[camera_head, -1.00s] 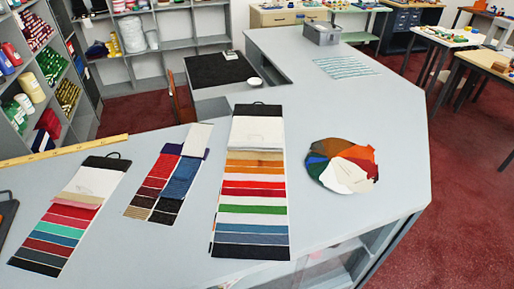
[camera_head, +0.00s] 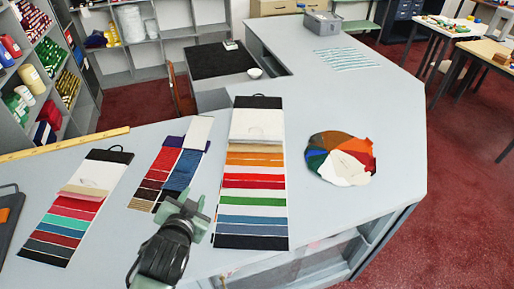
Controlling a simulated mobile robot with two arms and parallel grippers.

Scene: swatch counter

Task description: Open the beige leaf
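The left swatch card (camera_head: 75,210) lies on the grey counter with a white header and coloured strips. A beige leaf (camera_head: 84,191) shows under its header, its lower edge slightly raised over a pink strip. The tall middle card (camera_head: 252,180) has a tan strip below its white header. My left gripper (camera_head: 186,208) is over the counter by the lower end of the two-column card, apart from the left card. Whether its fingers are spread is unclear. My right gripper is out of view.
A fan of round coloured swatches (camera_head: 340,158) lies to the right. A yellow ruler (camera_head: 65,144) lies along the counter's back left edge. A dark tray-like item (camera_head: 10,215) is at the far left. The counter's right side is largely clear.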

